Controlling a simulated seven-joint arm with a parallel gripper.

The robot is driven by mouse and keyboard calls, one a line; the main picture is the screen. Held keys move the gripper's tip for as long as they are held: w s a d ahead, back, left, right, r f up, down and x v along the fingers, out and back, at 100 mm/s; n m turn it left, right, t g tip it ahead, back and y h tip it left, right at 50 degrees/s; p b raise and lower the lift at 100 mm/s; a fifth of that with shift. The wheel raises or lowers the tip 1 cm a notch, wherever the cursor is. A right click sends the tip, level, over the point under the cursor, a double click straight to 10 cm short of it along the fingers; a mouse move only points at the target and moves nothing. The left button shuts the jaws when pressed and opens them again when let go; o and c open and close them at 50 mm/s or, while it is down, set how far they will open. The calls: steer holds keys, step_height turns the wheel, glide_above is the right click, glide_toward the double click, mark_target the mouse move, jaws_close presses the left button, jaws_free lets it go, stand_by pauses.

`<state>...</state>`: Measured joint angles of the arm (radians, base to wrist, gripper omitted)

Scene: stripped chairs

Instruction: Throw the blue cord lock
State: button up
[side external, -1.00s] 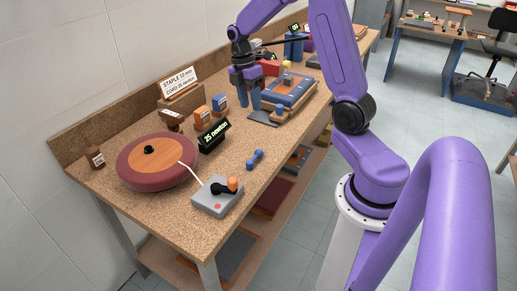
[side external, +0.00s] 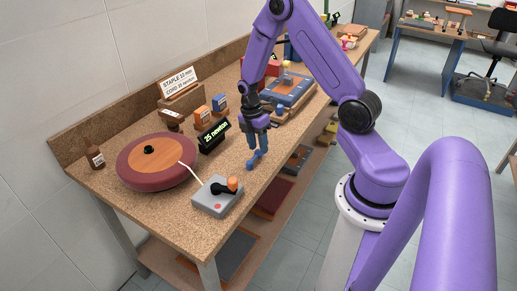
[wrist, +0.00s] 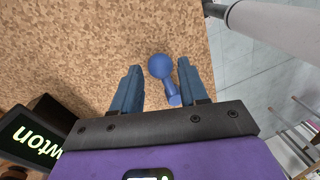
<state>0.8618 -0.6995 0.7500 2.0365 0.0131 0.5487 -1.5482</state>
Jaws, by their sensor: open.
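A small blue dumbbell-shaped piece (side external: 251,165) lies on the cork-coloured bench near its front edge. In the wrist view its large round end (wrist: 160,66) lies between my fingertips, and its smaller end is close to the right finger. My gripper (side external: 257,143) points down just over it, with blue fingers apart and nothing clamped; the wrist view shows the open gripper (wrist: 157,72) too. A blue knob (side external: 280,111) sits farther back beside a blue frame (side external: 289,90). I cannot tell which of these is the cord lock.
A grey box with a black lever and orange knob (side external: 217,197) stands at the bench's near end. A white cord joins it to a round red and wood seat (side external: 157,160). A black "25 newton" display (side external: 213,136) stands close left of my gripper. Small boxes stand behind.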

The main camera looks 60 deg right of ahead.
steer(key=shift+s+f, duration=0.2)
steer(key=shift+f, duration=0.8)
jaws_close()
